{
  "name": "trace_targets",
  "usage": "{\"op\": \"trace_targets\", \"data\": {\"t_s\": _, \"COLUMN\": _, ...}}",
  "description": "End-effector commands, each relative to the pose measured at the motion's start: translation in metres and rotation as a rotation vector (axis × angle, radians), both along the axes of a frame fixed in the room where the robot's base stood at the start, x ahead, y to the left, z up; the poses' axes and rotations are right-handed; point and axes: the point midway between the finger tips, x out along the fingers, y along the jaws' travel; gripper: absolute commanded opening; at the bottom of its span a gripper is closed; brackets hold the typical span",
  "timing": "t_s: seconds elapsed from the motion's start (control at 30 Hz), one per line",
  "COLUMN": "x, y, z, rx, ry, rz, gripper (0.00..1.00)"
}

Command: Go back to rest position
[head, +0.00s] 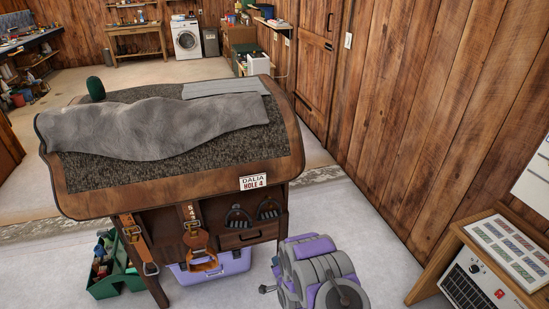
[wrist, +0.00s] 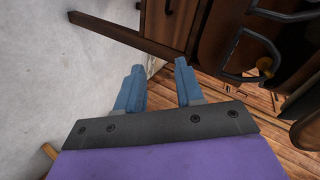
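My gripper (wrist: 158,88) shows in the wrist view with two blue fingers set apart and nothing between them. Beyond its fingertips are the concrete floor and the lower part of a wooden stand. In the head view my folded purple and grey arm (head: 318,272) is low at the bottom centre, in front of the saddle stand (head: 226,186). The gripper's fingers cannot be made out there.
A grey cloth (head: 150,127) and a folded light cloth (head: 224,88) lie on the stand's top, with a green object (head: 96,89) behind. A green tote (head: 112,280) and purple box (head: 222,264) sit below. A wooden cabinet (head: 452,250) stands at right.

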Motion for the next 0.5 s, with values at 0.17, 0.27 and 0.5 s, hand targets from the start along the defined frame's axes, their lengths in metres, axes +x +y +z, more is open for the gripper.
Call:
{"op": "trace_targets", "data": {"t_s": 0.17, "x": 0.015, "y": -0.019, "z": 0.049, "rx": -0.13, "ry": 0.072, "rz": 0.027, "gripper": 0.37}}
{"op": "trace_targets", "data": {"t_s": 0.27, "x": 0.017, "y": -0.029, "z": 0.074, "rx": -0.198, "ry": 0.12, "rz": 0.045, "gripper": 0.37}}
{"op": "trace_targets", "data": {"t_s": 0.5, "x": 0.003, "y": -0.055, "z": 0.138, "rx": -0.345, "ry": 0.242, "rz": 0.098, "gripper": 0.37}}
